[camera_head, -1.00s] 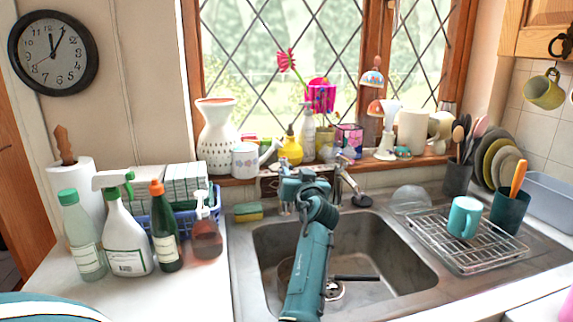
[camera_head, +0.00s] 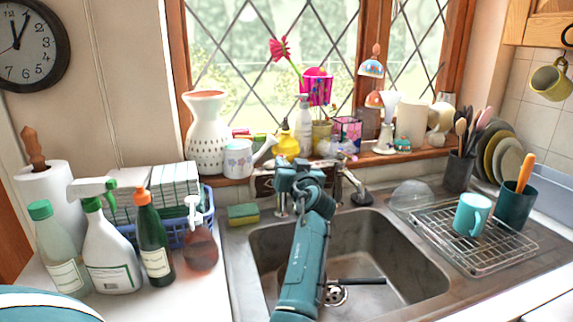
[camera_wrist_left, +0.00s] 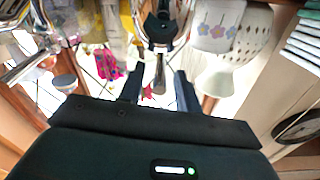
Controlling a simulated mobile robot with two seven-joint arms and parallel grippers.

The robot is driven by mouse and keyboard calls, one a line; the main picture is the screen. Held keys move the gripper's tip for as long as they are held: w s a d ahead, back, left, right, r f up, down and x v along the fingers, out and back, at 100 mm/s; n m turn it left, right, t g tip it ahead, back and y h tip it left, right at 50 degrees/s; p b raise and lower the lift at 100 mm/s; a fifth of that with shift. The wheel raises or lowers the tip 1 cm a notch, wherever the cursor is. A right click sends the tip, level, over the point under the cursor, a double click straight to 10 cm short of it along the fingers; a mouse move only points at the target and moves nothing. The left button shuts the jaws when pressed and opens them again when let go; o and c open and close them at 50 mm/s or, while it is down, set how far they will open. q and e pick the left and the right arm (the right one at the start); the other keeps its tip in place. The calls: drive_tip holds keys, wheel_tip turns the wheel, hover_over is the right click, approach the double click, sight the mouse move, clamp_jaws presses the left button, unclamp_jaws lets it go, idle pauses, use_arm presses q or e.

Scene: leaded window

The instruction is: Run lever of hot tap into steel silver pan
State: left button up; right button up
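My left gripper (camera_head: 300,176) is at the back rim of the sink, by the taps. Its fingertips are hard to make out in the head view. In the left wrist view the two dark fingers (camera_wrist_left: 160,93) are apart, with a slim metal tap part (camera_wrist_left: 159,76) between them, likely the lever; contact cannot be told. A chrome tap body (camera_head: 282,206) shows just below the gripper. A tap spout (camera_head: 349,180) curves to its right. A dark handle (camera_head: 358,281) lies in the sink; the steel pan is mostly hidden behind my arm. My right gripper is out of view.
The sill holds a white vase (camera_head: 206,140), a watering can (camera_head: 238,158) and a yellow spray bottle (camera_head: 286,143) close behind the taps. A sponge (camera_head: 243,214) is left of the sink (camera_head: 405,262). A rack (camera_head: 480,250) with a teal mug (camera_head: 471,214) stands right. Bottles crowd the left counter.

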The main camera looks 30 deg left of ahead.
use_arm(q)
drive_tip(key=shift+c, duration=0.4)
clamp_jaws()
